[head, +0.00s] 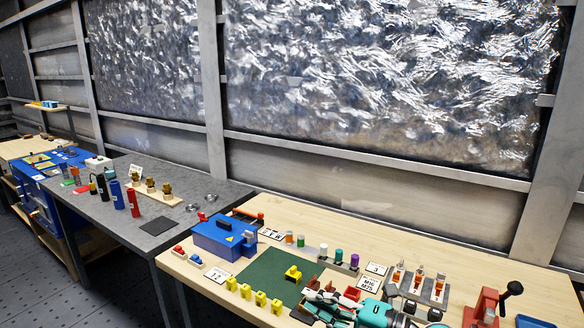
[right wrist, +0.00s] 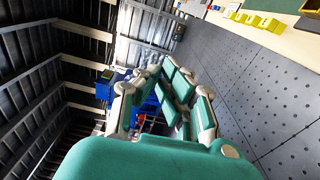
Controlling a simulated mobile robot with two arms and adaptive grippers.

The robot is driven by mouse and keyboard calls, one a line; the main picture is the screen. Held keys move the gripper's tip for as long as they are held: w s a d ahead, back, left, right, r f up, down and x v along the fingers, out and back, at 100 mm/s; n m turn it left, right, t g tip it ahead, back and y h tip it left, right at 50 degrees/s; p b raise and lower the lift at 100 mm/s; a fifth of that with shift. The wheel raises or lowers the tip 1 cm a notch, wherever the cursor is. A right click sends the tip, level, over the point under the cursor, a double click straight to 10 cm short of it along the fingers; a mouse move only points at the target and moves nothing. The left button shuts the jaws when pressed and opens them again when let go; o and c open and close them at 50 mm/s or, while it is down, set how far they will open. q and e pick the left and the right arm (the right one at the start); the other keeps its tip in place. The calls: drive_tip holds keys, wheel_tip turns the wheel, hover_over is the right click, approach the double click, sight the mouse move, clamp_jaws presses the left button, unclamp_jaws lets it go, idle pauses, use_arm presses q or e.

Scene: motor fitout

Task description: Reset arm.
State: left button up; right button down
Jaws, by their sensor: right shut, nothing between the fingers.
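My right gripper (head: 322,304) is low in the head view, teal and white, over the front edge of the wooden bench and pointing left. In the right wrist view my right gripper (right wrist: 163,75) has its fingers brought together with nothing held, and grey floor and a wall lie beyond them. My left gripper is in neither view. A green mat (head: 268,274) with a yellow block (head: 293,273) on it lies left of the right gripper.
A blue box (head: 222,236) stands left of the mat. Several yellow blocks (head: 245,291) line the bench front. A red vise-like tool (head: 484,305) stands at right. A grey table (head: 180,225) holds red and blue cylinders. The bench's back right is clear.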

drive_tip(key=d+r+m+t+h, duration=0.3)
drive_tip(key=d+m+t+h, duration=0.65)
drive_tip(key=m, duration=0.65)
drive_tip(key=s+d+f+m+g+h, duration=0.25)
drive_tip(key=d+f+m+h, duration=0.2)
drive_tip(key=f, duration=0.25)
drive_tip(key=s+d+f+m+g+h, duration=0.1)
drive_tip(key=s+d+f+m+h, duration=0.25)
drive_tip(key=f+m, duration=0.3)
drive_tip(key=s+a+f+m+g+y, duration=0.1)
drive_tip(key=s+f+g, duration=0.55)
drive_tip(key=s, duration=0.45)
drive_tip(key=s+a+f+g+y, duration=0.1)
drive_tip(key=s+f+g, duration=0.4)
drive_tip(key=s+f, duration=0.45)
drive_tip(key=s+f+g, duration=0.1)
drive_tip(key=s+f, duration=0.2)
drive_tip(key=f, duration=2.1)
drive_tip(key=s+d+f+g, duration=0.1)
drive_tip(key=s+d+f, duration=0.2)
drive_tip(key=s+f, duration=1.2)
drive_tip(key=shift+s+f, duration=0.2)
drive_tip(key=shift+s, duration=0.75)
